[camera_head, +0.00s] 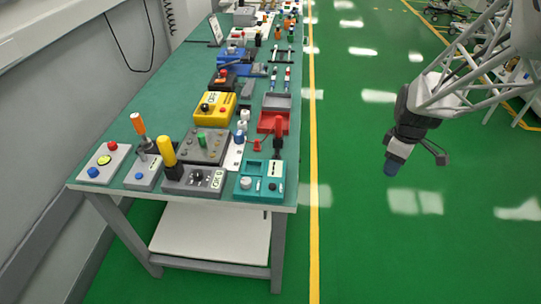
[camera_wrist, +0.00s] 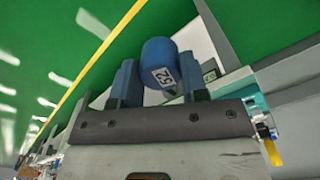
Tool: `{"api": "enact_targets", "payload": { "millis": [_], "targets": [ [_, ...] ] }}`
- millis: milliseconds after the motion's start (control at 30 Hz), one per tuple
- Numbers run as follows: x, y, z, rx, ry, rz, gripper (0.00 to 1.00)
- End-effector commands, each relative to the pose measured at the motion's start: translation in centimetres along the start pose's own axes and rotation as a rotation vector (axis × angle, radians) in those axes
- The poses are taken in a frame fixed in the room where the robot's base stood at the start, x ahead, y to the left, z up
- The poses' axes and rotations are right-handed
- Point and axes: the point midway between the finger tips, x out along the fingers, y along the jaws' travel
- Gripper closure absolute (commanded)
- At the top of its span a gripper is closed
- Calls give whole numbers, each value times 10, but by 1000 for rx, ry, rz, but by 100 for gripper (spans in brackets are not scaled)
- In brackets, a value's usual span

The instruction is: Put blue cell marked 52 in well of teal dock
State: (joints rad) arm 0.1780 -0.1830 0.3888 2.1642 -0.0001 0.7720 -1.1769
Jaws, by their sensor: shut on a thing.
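My gripper (camera_wrist: 158,88) is shut on the blue cell marked 52 (camera_wrist: 158,62), whose white label shows between the two fingers in the wrist view. Part of a teal thing shows at the right of the wrist view.
The table (camera_head: 160,103) bears several devices. A grey box with a yellow handle (camera_head: 167,152) stands left of the dock, and a red device (camera_head: 273,120) stands behind it. The floor (camera_head: 360,240) between table and gripper is clear, with a yellow line (camera_head: 314,200) along it.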

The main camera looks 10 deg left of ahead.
Motion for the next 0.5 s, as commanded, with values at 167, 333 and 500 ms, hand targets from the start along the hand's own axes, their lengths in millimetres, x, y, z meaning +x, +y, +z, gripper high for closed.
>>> {"api": "enact_targets", "payload": {
  "millis": [167,333,500],
  "targets": [
    [2,-18,-28,-65,0,0,88],
    [5,-36,-52,-124,0,0,88],
    [7,-55,-75,-183,0,0,88]
  ]
}}
